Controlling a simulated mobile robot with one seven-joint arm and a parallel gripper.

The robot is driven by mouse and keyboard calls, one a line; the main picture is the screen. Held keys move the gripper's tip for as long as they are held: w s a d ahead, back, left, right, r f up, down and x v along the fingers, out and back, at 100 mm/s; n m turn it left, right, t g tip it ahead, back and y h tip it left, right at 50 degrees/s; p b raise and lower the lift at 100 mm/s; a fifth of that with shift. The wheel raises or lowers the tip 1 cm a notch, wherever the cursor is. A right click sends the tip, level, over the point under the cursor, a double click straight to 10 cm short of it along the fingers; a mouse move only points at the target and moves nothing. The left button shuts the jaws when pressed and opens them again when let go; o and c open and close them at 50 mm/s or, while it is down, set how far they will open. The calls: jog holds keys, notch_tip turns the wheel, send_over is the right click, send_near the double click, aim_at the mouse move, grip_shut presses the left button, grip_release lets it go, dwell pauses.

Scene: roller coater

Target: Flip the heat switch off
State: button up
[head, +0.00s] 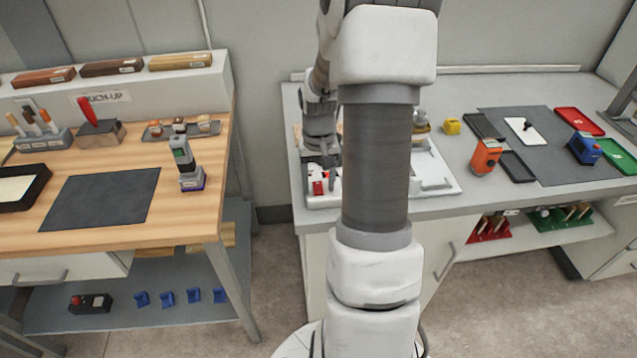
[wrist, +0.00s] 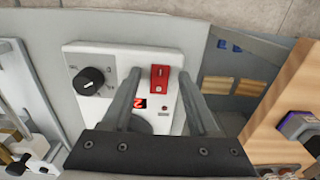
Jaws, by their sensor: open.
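The heat switch appears as a red rocker (wrist: 160,78) on a white control panel (wrist: 108,58) in the wrist view. In the head view the red switch (head: 318,188) shows below my gripper (head: 324,168), partly hidden by my arm.
The coater's white base (head: 438,184) sits on the grey bench, partly behind my arm. A wooden table (head: 190,222) is at the left, with a floor gap between.

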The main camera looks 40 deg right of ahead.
jog(key=shift+f, duration=0.1)
grip_shut()
jog(key=shift+p, duration=0.3)
jog(key=shift+w+d+r+g+y+p, duration=0.15)
jog(key=shift+r+g+y+p, duration=0.25)
jog(key=shift+p, duration=0.5)
jog(key=shift+w+f+g+y+p, duration=0.2)
jog(key=shift+f+g+y+p, duration=0.1)
jog(key=shift+g+p, duration=0.5)
grip_release()
